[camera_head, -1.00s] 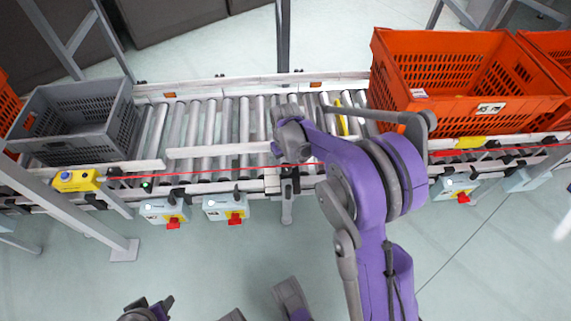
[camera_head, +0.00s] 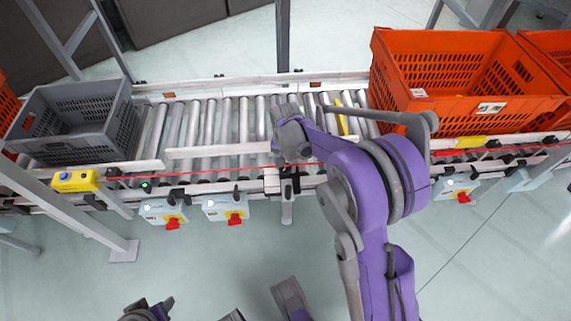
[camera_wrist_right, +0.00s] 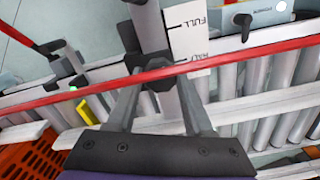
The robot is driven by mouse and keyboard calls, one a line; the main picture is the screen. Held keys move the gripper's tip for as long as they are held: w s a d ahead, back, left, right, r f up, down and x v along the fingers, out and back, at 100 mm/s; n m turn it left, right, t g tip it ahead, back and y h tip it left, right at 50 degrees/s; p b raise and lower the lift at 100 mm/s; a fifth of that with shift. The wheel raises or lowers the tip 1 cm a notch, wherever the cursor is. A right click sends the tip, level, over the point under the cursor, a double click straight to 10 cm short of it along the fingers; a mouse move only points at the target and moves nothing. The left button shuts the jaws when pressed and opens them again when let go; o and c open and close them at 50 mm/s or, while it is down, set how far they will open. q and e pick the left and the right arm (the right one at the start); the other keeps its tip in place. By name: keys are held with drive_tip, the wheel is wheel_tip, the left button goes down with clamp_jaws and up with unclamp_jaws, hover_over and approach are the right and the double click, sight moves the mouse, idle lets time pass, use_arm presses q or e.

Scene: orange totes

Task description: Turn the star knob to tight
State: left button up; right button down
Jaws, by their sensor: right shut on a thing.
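The star knob (camera_wrist_right: 150,86) is a dark lobed knob in the right wrist view, partly hidden by the red line across it. It sits beside a white scale plate (camera_wrist_right: 188,36) marked FULL, with a second, partly covered mark below. My right gripper (camera_wrist_right: 158,82) is shut on the knob, one finger on each side. In the head view my right gripper (camera_head: 287,172) is at the conveyor's front rail, and the knob cannot be made out there. Part of my left arm shows dark at the bottom left; its finger state is unclear.
The roller conveyor (camera_head: 225,125) runs across the view. A grey tote (camera_head: 62,144) is at left, an orange tote (camera_head: 470,110) at right. Switch boxes (camera_head: 225,206) with red handles and a yellow button box (camera_head: 76,181) line the front rail. The floor in front is mostly clear.

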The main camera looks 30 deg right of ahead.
sight(286, 167)
drive_tip(key=shift+m, duration=0.3)
drive_tip(key=shift+c, duration=1.4)
unclamp_jaws()
drive_tip(key=shift+r, duration=0.1)
wheel_tip(286, 167, up, 11)
drive_tip(key=p, duration=0.2)
drive_tip(key=shift+f+p, duration=0.2)
drive_tip(key=shift+p, duration=0.15)
